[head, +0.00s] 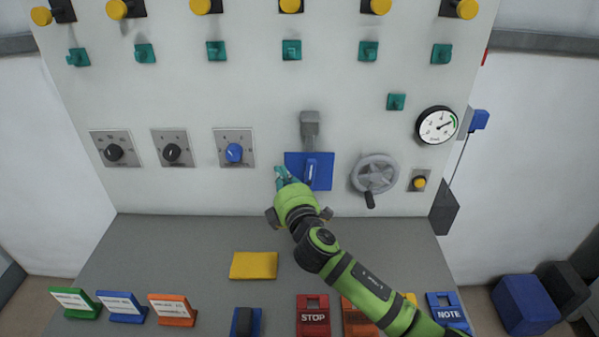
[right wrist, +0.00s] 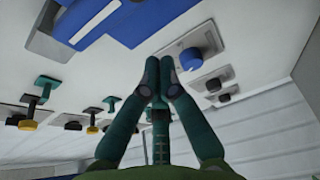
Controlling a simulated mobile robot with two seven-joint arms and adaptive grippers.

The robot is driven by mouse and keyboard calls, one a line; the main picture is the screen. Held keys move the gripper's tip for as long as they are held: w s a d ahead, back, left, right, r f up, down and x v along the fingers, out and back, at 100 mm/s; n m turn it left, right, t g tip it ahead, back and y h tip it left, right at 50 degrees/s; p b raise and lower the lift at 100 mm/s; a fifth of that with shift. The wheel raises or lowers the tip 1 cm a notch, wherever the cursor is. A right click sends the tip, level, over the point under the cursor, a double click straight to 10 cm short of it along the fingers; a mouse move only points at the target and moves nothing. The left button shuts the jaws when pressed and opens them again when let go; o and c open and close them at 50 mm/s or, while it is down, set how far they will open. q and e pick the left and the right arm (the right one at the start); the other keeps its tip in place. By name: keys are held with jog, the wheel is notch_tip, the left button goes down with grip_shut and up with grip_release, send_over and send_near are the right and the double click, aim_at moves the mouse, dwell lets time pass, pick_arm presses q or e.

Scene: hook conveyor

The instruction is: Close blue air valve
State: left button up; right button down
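The blue air valve is on the upright panel, with a blue square plate (head: 295,163) below a grey pipe fitting (head: 310,125). Its blue handle (head: 311,170) points up and down in the head view. My right gripper (head: 281,174) is at the lower left edge of the plate, left of the handle. In the right wrist view its two fingertips (right wrist: 160,68) meet with nothing visible between them. The blue plate (right wrist: 150,28) lies beyond the fingertips there. I cannot tell whether the fingers touch it. My left gripper is not in view.
A blue dial (head: 234,153) is left of the valve, and a grey handwheel (head: 374,174) is right of it. A round gauge (head: 437,125) is farther right. A yellow block (head: 254,265) and several coloured signs lie on the grey shelf below.

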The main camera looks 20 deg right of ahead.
aim_at(309, 181)
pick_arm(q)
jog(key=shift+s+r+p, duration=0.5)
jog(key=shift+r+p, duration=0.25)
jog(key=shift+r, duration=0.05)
pick_arm(e)
jog(key=d, duration=0.4)
jog(key=shift+s+f, duration=0.15)
jog(key=shift+s, duration=0.25)
jog(key=shift+a, duration=0.1)
pick_arm(q)
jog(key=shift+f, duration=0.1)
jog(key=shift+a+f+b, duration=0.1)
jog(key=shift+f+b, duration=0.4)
jog(key=shift+b, duration=0.1)
pick_arm(e)
jog(key=shift+m, duration=0.4)
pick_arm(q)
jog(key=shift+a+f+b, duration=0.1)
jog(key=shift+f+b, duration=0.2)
pick_arm(e)
jog(key=shift+d+m, duration=0.2)
jog(key=shift+m, duration=0.1)
